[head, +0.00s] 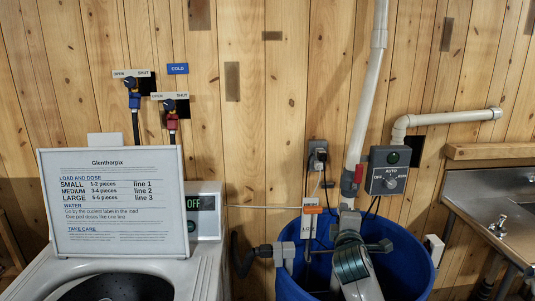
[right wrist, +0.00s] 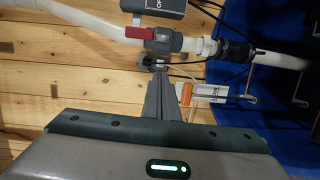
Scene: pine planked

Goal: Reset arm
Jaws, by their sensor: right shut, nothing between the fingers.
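My right gripper (head: 348,218) is in front of the blue tub in the head view, its arm coming up from the bottom edge. Its narrow grey fingers are together with nothing between them. In the right wrist view the shut gripper (right wrist: 160,68) points up the picture, toward the white pipe with the red-handled valve; whether it touches anything there I cannot tell. My left gripper is in neither view.
The blue tub (head: 414,260) surrounds my right arm in the picture. A white pipe (head: 366,95), a grey control box (head: 387,172) and a steel sink (head: 495,215) are close by. A washer (head: 204,262) with a sign board (head: 112,200) stands left.

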